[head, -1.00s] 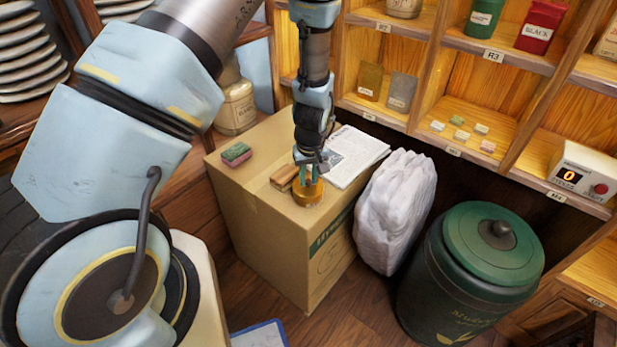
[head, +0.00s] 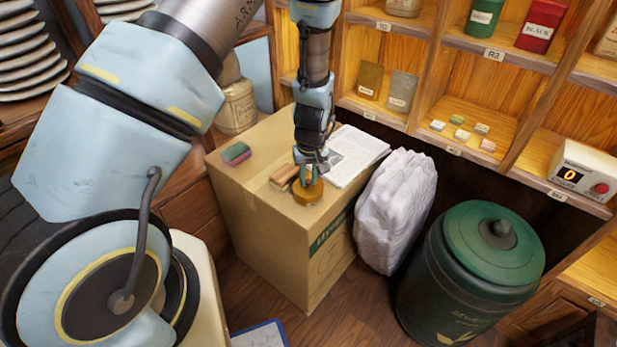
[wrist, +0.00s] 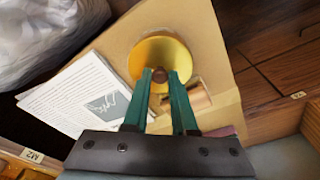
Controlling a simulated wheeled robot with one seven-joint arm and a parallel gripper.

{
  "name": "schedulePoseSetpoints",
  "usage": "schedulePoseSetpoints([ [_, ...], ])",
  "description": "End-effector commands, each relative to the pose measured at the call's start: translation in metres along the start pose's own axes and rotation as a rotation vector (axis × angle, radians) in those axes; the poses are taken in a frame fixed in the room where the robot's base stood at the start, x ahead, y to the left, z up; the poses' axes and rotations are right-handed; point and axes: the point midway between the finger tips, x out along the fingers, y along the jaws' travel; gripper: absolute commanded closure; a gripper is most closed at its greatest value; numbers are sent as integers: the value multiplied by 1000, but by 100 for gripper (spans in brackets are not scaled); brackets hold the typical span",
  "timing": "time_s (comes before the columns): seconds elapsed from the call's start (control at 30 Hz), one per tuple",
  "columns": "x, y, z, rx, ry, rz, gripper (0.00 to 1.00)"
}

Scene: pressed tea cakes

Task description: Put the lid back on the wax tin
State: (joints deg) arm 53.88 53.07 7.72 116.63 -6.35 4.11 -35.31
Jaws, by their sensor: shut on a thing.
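My gripper (head: 308,182) points down at the front part of a cardboard box top. In the wrist view its green fingers (wrist: 160,76) are shut on the small brown knob (wrist: 160,84) of a round golden lid (wrist: 165,48). The lid also shows in the head view (head: 314,191). The wax tin (head: 307,203) shows as a thin pale edge under the lid. The lid lies over it and looks about level. I cannot tell whether the lid touches the tin's rim all round.
The cardboard box (head: 270,225) also bears a wooden block (head: 283,175), a green and pink sponge (head: 236,153) and a printed sheet (head: 352,158). A white wrapped bundle (head: 395,210) and a green canister (head: 470,275) stand to the right. Shelves rise behind.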

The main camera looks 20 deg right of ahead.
Motion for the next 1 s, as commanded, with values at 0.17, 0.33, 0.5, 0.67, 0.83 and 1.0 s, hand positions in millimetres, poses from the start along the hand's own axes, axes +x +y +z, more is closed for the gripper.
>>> schedulePoseSetpoints([
  [0.17, 1, 0, 0, -1, 0, 0, 100],
  [0.33, 0, 0, 0, -1, 0, 0, 100],
  [0.5, 0, 0, 0, 0, 0, 0, 70],
  [0.67, 0, 0, 0, 0, 0, 0, 52],
  [0.83, 0, 0, 0, 0, 0, 0, 40],
  [1.0, 0, 0, 0, 0, 0, 0, 34],
])
